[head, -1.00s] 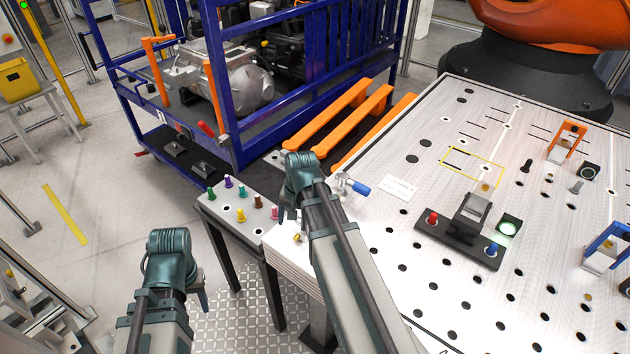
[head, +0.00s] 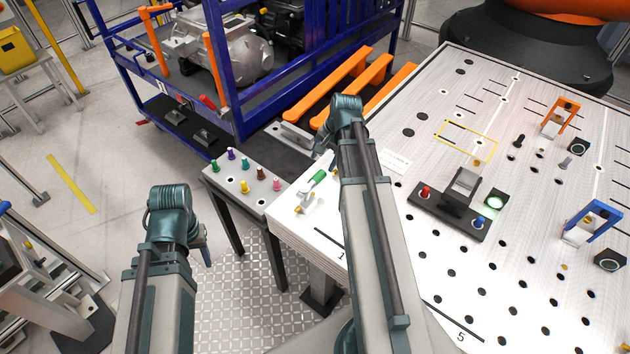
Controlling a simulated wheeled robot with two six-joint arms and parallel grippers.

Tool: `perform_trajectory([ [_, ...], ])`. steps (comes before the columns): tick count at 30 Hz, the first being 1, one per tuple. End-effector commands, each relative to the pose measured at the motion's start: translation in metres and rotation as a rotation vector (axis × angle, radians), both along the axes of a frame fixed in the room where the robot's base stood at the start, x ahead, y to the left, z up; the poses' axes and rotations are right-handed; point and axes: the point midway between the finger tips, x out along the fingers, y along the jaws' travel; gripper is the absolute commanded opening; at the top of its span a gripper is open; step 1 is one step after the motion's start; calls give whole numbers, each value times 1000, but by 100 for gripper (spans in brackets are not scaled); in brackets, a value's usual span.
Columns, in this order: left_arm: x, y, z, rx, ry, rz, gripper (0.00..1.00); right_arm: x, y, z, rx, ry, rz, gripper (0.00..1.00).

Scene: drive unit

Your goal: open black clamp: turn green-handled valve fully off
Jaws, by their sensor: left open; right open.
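The green-handled valve (head: 316,182) lies at the table's left edge, its green lever pointing up and right from a metal body with a brass-coloured fitting. The black clamp (head: 436,211) is on the perforated table, a black base with a grey block and a red and a blue knob. My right gripper (head: 322,142) is mostly hidden behind its wrist, above and beyond the green lever, with no visible contact. My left gripper (head: 205,250) hangs low at the left over the floor, away from both, and looks empty.
A green-lit button (head: 495,201) sits beside the clamp. A small stand (head: 250,205) with several coloured pegs is left of the table. A blue cart (head: 240,150) with an engine stands behind. Orange bars (head: 335,88) lie nearby. Orange and blue clamps are at right.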

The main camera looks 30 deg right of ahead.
Motion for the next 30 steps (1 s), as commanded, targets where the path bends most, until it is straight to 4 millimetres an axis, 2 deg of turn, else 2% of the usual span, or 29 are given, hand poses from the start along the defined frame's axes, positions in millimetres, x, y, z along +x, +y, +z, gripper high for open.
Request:
perform_trajectory([
  [1,0,0,-10,0,0,-3,50,2,0,-10,0,0,1,68],
  [21,1,0,-101,0,-3,-14,50,24,10,-101,-1,1,2,68],
  [25,1,0,-115,1,-3,-15,50,27,12,-115,-1,1,2,68],
  [30,1,0,-122,1,-3,-17,50,30,13,-122,-1,1,2,68],
])
